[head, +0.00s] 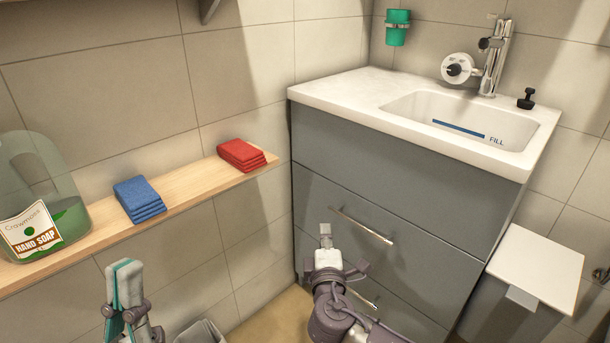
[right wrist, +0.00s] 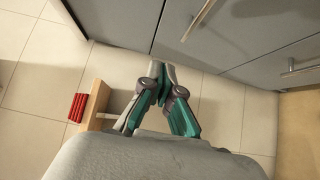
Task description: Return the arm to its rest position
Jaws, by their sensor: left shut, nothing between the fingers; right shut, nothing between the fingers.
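My left gripper (head: 124,270) is at the lower left of the head view, upright and shut, below the wooden shelf and holding nothing. My right gripper (head: 325,231) is in front of the grey vanity cabinet, near its drawer handles. In the right wrist view, its fingers (right wrist: 158,68) meet at the tips, with nothing between them. From these views I cannot tell whether they touch the cabinet front.
A wooden shelf (head: 184,192) holds a soap jug (head: 38,190), blue cloths (head: 139,198) and red cloths (head: 241,154). The grey cabinet (head: 400,160) carries a white sink (head: 465,95). A white-lidded bin (head: 535,264) stands right. Another bin (head: 201,333) is partly visible below the shelf.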

